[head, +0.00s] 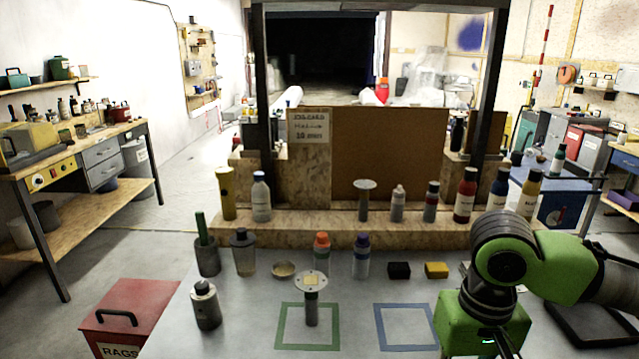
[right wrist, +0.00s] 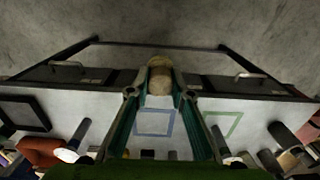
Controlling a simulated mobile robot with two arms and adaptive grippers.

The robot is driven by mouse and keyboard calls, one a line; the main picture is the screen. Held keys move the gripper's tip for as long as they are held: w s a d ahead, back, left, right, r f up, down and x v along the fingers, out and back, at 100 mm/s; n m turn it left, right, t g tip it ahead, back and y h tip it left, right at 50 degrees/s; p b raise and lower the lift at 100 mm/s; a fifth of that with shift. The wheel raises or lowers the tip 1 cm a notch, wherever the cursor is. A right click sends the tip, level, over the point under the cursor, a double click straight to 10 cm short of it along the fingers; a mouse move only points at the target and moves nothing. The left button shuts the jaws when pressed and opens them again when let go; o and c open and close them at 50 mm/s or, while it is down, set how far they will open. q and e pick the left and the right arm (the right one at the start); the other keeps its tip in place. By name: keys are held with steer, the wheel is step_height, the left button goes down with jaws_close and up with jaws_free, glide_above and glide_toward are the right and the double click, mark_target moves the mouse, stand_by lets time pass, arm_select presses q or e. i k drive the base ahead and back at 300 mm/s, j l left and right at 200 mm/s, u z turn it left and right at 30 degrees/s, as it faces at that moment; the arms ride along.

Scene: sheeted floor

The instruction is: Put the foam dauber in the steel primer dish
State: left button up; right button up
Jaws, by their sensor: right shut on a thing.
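In the right wrist view my right gripper (right wrist: 160,72) is shut on a tan, rounded thing (right wrist: 160,84), which looks like the foam dauber. In the head view its fingers and load are out of sight; my green right arm is at the right. A small, shallow round dish (head: 283,270) stands on the grey table, left of the orange-capped bottle. It could be the primer dish, but it looks tan and I cannot tell that it is steel. A pale disc on a dark post (head: 311,283) stands at the green square. My left gripper is not in view.
A green outline (head: 280,330) and an empty blue outline (head: 405,322) mark the table (head: 240,340). A cup with a green stick (head: 207,255), bottles (head: 362,258), and black (head: 399,270) and yellow (head: 436,270) blocks stand behind. A dark tray (head: 592,325) lies right.

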mark_target(285, 273)
steer(key=i, duration=0.75)
steer(key=i+u, duration=0.1)
steer(key=u, duration=0.3)
steer(key=i+u, duration=0.1)
steer(key=u, duration=0.3)
steer(key=i+u, duration=0.1)
steer(key=u, duration=0.35)
